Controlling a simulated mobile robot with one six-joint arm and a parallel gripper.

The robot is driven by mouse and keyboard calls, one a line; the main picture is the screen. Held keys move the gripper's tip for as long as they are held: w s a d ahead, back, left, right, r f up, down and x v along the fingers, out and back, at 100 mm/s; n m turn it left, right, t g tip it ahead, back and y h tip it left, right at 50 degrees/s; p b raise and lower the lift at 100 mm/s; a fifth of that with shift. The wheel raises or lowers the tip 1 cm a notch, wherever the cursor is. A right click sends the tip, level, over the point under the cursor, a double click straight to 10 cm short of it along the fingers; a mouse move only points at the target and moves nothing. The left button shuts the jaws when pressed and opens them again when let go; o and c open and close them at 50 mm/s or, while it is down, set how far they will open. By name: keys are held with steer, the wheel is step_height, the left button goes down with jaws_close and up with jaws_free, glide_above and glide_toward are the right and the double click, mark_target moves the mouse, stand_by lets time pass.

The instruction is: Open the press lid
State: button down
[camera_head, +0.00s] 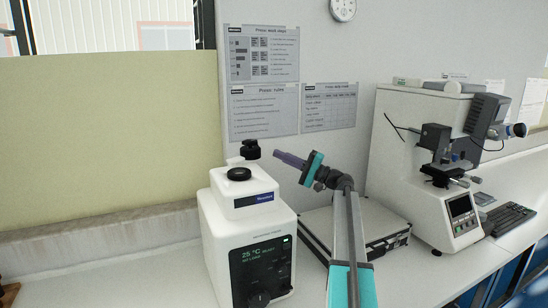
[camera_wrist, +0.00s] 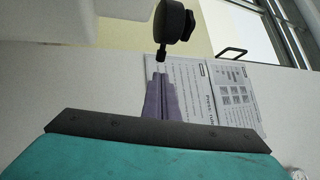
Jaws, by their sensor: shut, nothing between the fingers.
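The press (camera_head: 248,245) is a white box with a dark display, standing on the bench left of centre in the head view. Its white lid section (camera_head: 240,200) carries a blue label and a round black cap (camera_head: 239,174), and looks down. Behind the cap, a black knob (camera_head: 250,149) stands up at the lid's back right; it shows large in the wrist view (camera_wrist: 174,22). My gripper (camera_head: 275,153) has purple fingers, shut and empty, pointing left at the knob with a small apparent gap. The fingertips (camera_wrist: 160,76) appear just below the knob in the wrist view.
A grey case (camera_head: 372,222) lies on the bench behind my arm. A large white tester (camera_head: 405,165) and a keyboard (camera_head: 508,221) stand to the right. Posters (camera_head: 262,110) hang on the wall behind; a yellowish panel (camera_head: 110,130) is at left.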

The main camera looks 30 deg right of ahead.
steer(key=d+b+v, duration=0.1)
steer(key=v, duration=0.7)
steer(key=shift+w+f+b, duration=0.15)
steer(key=shift+w+b, duration=0.1)
steer(key=shift+b, duration=0.05)
